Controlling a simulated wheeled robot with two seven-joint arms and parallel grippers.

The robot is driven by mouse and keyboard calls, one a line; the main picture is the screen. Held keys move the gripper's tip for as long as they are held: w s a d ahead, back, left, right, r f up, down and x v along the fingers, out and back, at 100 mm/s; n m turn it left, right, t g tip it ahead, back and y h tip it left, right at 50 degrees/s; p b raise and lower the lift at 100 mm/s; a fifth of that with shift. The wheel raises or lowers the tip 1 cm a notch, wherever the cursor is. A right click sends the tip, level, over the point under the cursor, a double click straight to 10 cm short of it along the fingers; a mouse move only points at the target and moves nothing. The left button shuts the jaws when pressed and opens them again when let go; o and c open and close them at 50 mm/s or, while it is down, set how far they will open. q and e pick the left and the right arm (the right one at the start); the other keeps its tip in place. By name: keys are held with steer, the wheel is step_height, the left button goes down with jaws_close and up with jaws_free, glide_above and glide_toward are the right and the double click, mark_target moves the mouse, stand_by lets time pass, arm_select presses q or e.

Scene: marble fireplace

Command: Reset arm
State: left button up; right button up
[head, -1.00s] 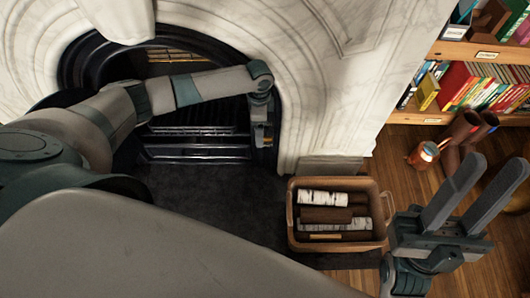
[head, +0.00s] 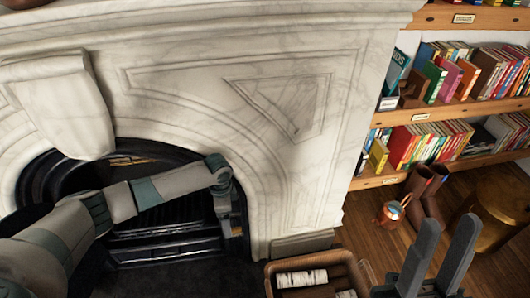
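My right gripper (head: 440,255) is at the lower right of the head view. Its two grey fingers point up and stand apart, with nothing between them. It is just right of the log basket in the picture. My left arm (head: 150,195) comes in from the left and reaches across the front of the fireplace opening. The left gripper (head: 234,228) hangs down at the arm's end, near the right side of the opening. It is small and seen from the side, so its finger gap does not show.
The marble fireplace (head: 240,85) fills the left and middle. A wicker basket (head: 358,270) with birch logs stands at the bottom, partly cut off. A bookshelf (head: 445,110), a copper-coloured lantern (head: 390,213), brown boots (head: 420,195) and a round wooden stool (head: 503,210) are at right.

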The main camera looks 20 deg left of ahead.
arm_select(q)
steer(key=shift+w+d+r, duration=0.15)
steer(key=shift+w+d, duration=0.05)
steer(key=shift+w, duration=0.1)
